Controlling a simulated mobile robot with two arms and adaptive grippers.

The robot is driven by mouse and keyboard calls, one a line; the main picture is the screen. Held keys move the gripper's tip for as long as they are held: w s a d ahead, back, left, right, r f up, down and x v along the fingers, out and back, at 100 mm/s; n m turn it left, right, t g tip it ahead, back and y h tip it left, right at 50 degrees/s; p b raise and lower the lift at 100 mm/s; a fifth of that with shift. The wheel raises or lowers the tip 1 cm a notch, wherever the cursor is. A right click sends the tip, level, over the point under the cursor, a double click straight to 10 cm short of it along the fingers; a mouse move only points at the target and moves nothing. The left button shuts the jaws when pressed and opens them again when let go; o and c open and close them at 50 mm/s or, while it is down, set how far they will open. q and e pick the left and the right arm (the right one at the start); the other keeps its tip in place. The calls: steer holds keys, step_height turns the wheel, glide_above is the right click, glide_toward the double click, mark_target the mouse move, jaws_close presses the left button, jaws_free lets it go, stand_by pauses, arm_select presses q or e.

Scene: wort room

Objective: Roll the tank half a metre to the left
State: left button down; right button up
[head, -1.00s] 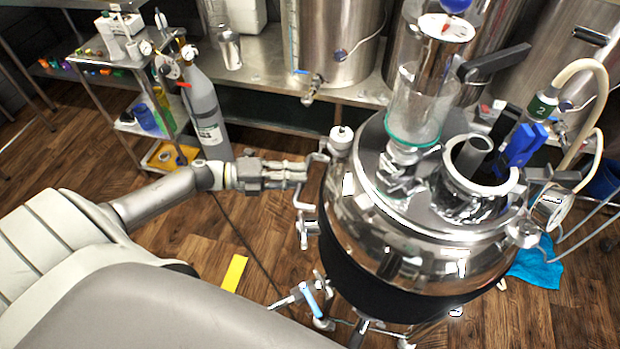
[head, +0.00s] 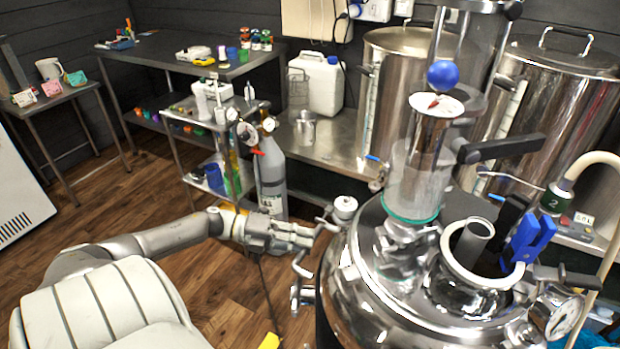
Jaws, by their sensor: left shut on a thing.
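The shiny steel tank (head: 385,290) stands at the right front in the head view, with a glass column, a dial gauge and an open port on its lid. Its lower part and wheels are out of the picture. A bent metal handle (head: 301,262) sticks out from its left side. My left gripper (head: 318,234) reaches in from the left and is shut on this handle, near its upper end. A blue clamp (head: 528,240) sits at the port's rim. My right gripper is not in view.
A grey gas cylinder (head: 271,180) and a steel trolley (head: 190,150) stand behind my left arm. Large steel vats (head: 400,90) stand on a low bench at the back. A yellow floor mark (head: 269,341) shows at the bottom. Wooden floor (head: 120,210) is clear at left.

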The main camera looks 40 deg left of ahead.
arm_select(q)
steer(key=shift+s+f, duration=0.2)
steer(key=shift+f, duration=0.2)
steer(key=c, duration=1.6)
jaws_free()
steer(key=shift+w, duration=0.1)
steer(key=shift+o, duration=0.9)
steer(key=shift+w+f, duration=0.1)
steer(key=shift+w, duration=0.15)
steer(key=shift+r, duration=0.2)
steer(key=v, duration=1.2)
steer(key=shift+f, duration=0.2)
